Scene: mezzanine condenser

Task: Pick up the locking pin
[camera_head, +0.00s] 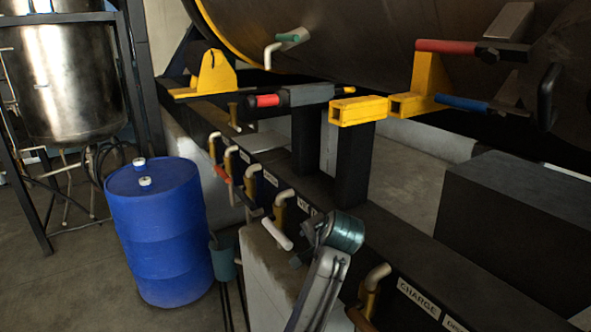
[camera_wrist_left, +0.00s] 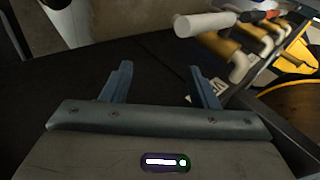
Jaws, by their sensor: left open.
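I cannot tell for sure which part is the locking pin. A yellow bracket (camera_head: 358,110) at upper middle has a grey rod with a red end (camera_head: 290,97) to its left. To the right are a red-handled rod (camera_head: 445,46) and a blue-handled rod (camera_head: 462,103). My left gripper (camera_head: 301,243) is low in the middle of the head view, right of a white valve handle (camera_head: 278,234). In the left wrist view my left gripper (camera_wrist_left: 162,82) has its fingers apart with nothing between them. The white handle (camera_wrist_left: 205,24) shows beyond them. My right gripper is not in view.
A blue drum (camera_head: 160,235) and a steel tank (camera_head: 70,85) stand at left. The large dark vessel (camera_head: 370,30) overhangs the beam. A black block (camera_head: 520,215) is at right.

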